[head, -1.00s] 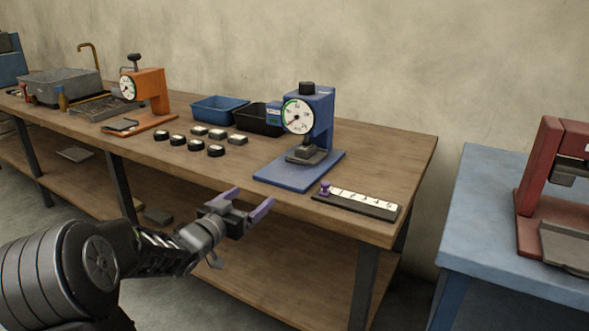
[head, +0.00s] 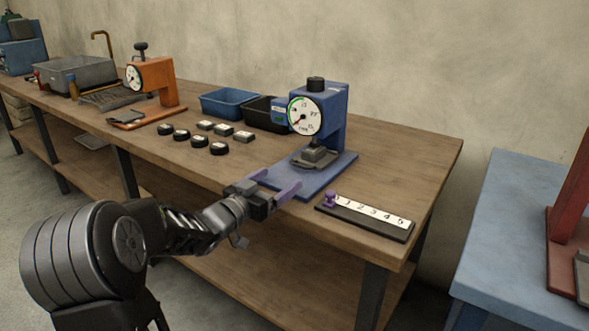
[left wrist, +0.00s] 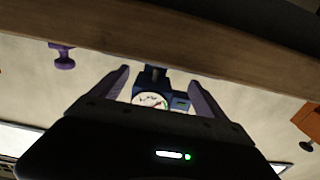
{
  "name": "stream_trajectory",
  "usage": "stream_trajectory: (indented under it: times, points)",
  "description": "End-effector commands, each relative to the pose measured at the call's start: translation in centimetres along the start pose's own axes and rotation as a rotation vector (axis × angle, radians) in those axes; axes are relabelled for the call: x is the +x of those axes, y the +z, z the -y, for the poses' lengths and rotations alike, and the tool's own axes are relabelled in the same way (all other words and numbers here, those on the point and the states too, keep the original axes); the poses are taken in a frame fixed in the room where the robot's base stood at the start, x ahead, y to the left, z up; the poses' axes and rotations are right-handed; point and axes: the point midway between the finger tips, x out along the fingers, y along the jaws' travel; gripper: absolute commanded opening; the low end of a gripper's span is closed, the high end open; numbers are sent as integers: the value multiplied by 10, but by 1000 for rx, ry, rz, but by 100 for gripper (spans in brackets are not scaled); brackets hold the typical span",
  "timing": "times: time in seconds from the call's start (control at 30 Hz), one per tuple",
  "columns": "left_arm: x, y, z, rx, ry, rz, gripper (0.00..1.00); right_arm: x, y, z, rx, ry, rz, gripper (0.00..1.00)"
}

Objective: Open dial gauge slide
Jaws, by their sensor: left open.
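A blue dial gauge (head: 330,110) with a round white face stands on a blue base plate on the wooden bench. A grey block sits under its dial. A black board with a white strip numbered 1 to 5 (head: 368,214) lies at the bench's front right, with a purple peg (head: 330,199) at its left end. My left gripper (head: 273,184) is open and empty at the bench's front edge, by the front of the gauge's base. In the left wrist view the gauge (left wrist: 151,98) shows upside down between the purple fingers (left wrist: 158,92), and the peg (left wrist: 64,57) at upper left. My right gripper is out of view.
Several black and grey pucks (head: 219,148) lie left of the gauge. A blue bin (head: 228,103) and a black bin (head: 264,114) stand behind them. An orange gauge (head: 157,86) is farther left. A blue table (head: 520,230) with a red machine is at right.

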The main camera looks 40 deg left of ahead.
Motion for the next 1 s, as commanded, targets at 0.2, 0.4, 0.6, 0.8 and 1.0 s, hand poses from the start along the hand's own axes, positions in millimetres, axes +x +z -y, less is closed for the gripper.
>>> stream_trajectory:
  times: [0.2, 0.4, 0.6, 0.8, 1.0]
  points:
    - [20, 2, 0, 0, 2, 0, 85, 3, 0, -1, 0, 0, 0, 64]
    - [52, 2, -1, -1, 3, 0, 85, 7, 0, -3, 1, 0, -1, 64]
    - [74, 0, 0, 0, 0, 0, 85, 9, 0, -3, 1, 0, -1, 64]
    - [77, 0, 0, -1, 0, 1, 85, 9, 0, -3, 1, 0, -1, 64]
    - [77, 0, 0, -1, 0, 0, 78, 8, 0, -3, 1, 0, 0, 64]
